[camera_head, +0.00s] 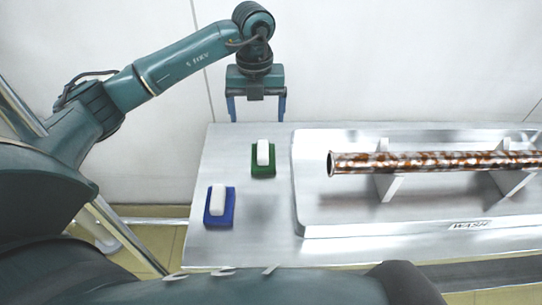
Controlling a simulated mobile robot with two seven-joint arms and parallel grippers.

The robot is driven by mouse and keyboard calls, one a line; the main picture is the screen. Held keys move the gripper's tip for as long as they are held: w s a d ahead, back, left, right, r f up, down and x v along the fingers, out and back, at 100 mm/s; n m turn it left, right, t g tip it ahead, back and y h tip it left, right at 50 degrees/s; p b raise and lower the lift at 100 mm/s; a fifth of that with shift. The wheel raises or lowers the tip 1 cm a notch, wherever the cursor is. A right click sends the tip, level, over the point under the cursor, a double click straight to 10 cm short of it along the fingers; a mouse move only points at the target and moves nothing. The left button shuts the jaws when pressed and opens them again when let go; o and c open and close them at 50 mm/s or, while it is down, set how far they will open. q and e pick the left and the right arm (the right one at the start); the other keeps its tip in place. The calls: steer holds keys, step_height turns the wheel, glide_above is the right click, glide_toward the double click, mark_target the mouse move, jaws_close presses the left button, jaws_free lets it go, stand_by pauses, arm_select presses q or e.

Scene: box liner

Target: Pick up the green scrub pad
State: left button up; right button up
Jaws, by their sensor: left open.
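The green scrub pad (263,171) lies on the left part of the metal table, with a white block-shaped grip on its top. My left gripper (256,112) is open and empty, pointing down. In the picture it appears above the green pad, near the table's back edge, and apart from the pad. My right gripper does not show in this view; only a dark arm part crosses the bottom.
A blue pad (231,211) with a white grip lies in front and left of the green one. The metal table (225,150) is bare around the pads.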

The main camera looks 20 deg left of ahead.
mark_target(263, 148)
arm_select(q)
step_height(263, 148, down, 8)
steer(key=shift+w+r, duration=0.1)
steer(key=shift+w, duration=0.05)
steer(key=shift+w+d+f, duration=0.15)
steer(key=shift+d+f, duration=0.05)
steer(key=shift+f, duration=1.35)
steer(key=shift+w+d+f, duration=0.1)
steer(key=shift+d+f, duration=0.05)
steer(key=shift+f, duration=1.4)
steer(key=shift+c, duration=0.3)
steer(key=shift+r, duration=0.1)
steer(key=c, duration=1)
